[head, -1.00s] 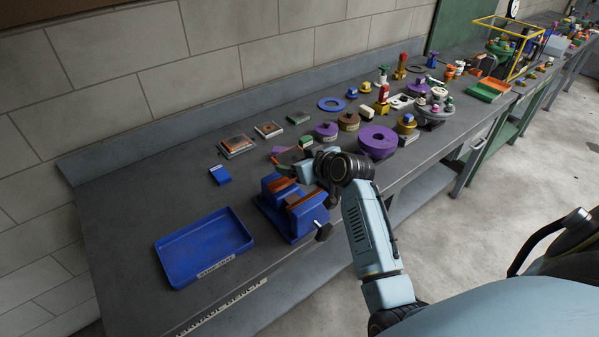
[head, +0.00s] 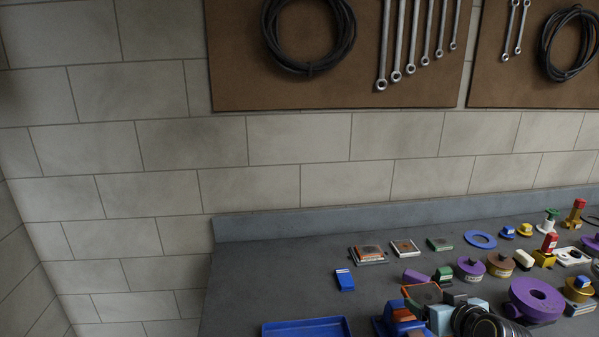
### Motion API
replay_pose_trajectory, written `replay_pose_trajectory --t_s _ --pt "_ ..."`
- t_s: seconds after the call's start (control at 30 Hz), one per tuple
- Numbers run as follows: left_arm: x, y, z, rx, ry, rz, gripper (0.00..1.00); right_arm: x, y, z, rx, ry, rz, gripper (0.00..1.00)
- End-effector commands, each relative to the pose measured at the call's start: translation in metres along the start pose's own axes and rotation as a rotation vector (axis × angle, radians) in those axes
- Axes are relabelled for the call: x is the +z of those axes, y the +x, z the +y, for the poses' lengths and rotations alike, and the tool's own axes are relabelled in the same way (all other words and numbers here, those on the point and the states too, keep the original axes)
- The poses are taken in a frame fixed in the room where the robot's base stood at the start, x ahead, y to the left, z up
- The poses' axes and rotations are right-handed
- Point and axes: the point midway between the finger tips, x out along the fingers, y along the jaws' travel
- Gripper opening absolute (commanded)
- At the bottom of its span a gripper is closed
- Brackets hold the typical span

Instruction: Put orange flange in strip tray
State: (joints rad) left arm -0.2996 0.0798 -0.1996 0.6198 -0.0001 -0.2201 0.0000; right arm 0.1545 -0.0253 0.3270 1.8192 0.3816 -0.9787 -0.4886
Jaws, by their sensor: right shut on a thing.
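My right gripper (head: 436,302) is low in the head view, over the bench. It is shut on a flat reddish-brown piece (head: 422,292) at its fingertips. The fingers partly hide this piece, and I cannot tell for sure that it is the orange flange. A blue tray (head: 305,328), likely the strip tray, shows only its back part at the bottom edge. Its front label is out of view. My left gripper is not in view.
A blue vise (head: 386,326) with orange-brown jaws stands just below the gripper, partly cut off. A small blue block (head: 345,280) lies behind the tray. The left bench is clear.

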Motion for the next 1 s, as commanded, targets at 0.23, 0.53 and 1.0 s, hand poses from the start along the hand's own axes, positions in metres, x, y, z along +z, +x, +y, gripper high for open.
replay_pose_trajectory --t_s 0.23,0.53,1.0 --pt "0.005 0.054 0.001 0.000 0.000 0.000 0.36 0.042 -0.005 -0.049 -0.005 -0.004 0.007 0.35" --pt "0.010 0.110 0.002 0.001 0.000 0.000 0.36 0.082 -0.030 -0.101 0.027 0.015 0.008 0.35" --pt "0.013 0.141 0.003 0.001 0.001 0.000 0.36 0.101 -0.057 -0.128 0.074 0.038 0.007 0.35"
